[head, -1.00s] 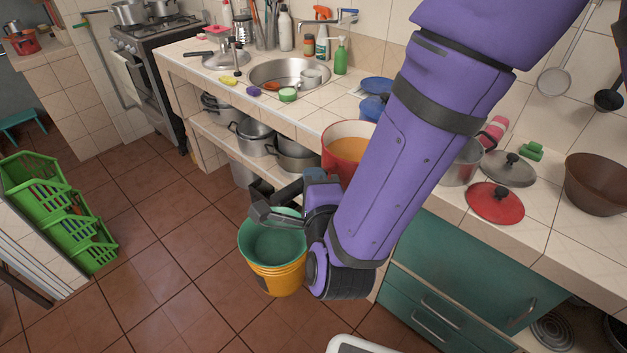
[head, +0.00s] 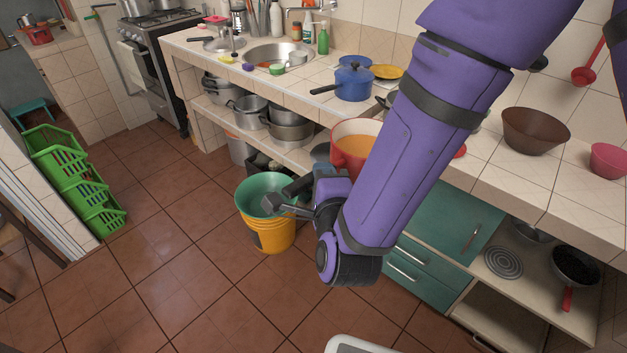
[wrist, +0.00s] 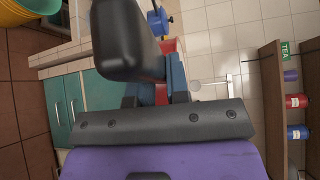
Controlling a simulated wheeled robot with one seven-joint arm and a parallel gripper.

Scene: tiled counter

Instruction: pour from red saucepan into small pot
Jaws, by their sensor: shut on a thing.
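The red saucepan (head: 352,152) holds orange contents and is roughly level in front of the counter's edge. My gripper (head: 322,158) is shut on its dark handle, at the pan's left side; the arm covers the pan's right part. In the wrist view the black handle (wrist: 125,40) is large and close, beside my gripper's bluish fingers (wrist: 160,88), with a bit of red pan (wrist: 168,46) behind. A blue lidded pot (head: 354,83) stands on the counter beyond the pan. A metal pot is almost hidden behind my arm. I cannot tell which is the small pot.
The tiled counter (head: 320,97) runs behind the pan, with a sink (head: 278,54), a yellow plate (head: 387,71), a brown bowl (head: 535,130) and a pink bowl (head: 608,160). Buckets (head: 268,225) stand on the floor below. Green crates (head: 75,175) are at left; floor between is clear.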

